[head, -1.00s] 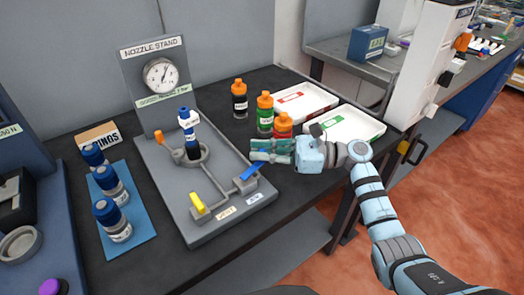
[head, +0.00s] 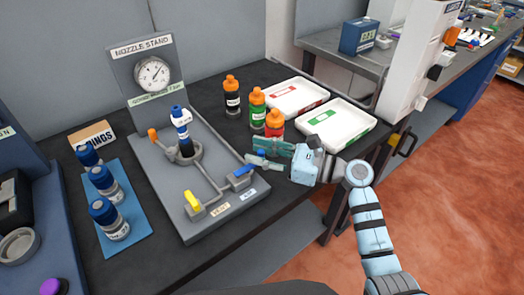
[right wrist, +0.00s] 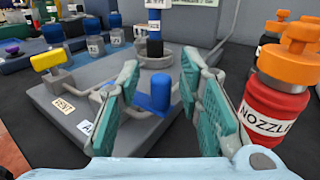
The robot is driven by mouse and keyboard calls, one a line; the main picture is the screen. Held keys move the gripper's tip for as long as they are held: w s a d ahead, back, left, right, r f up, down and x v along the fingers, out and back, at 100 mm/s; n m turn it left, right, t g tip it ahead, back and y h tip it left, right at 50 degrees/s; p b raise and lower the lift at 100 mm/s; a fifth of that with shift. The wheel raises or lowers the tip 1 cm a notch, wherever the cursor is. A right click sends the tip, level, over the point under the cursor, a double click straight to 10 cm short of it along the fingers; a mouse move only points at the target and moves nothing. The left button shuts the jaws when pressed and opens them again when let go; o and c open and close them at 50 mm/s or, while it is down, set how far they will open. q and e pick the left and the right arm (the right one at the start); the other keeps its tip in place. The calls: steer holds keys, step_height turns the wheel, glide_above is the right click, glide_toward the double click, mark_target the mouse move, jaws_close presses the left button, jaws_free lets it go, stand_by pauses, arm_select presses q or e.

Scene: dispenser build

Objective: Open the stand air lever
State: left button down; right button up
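The blue air lever (head: 242,171) sits on the right front block of the grey nozzle stand (head: 200,226), by the AIR label. Its handle slants up toward the back right. My right gripper (head: 267,154) is open at the far end of this handle, with a finger hiding part of it. In the right wrist view, the blue lever (right wrist: 160,91) shows between the two spread green-padded fingers (right wrist: 162,100), with gaps on both sides. The yellow vent lever (head: 193,200) is on the left front block. My left gripper is not in view.
A red bottle (head: 274,125) stands close behind my right gripper, with green (head: 257,108) and black (head: 232,100) bottles beyond. A blue-capped bottle (head: 181,130) stands upright in the stand's ring. White trays (head: 336,125) lie at the right. Several blue-capped bottles stand on a blue mat (head: 130,240).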

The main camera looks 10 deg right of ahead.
steer(key=shift+d, duration=0.1)
steer(key=shift+s+d, duration=0.2)
steer(key=shift+d, duration=0.15)
steer(key=v, duration=1.1)
steer(key=shift+d, duration=0.1)
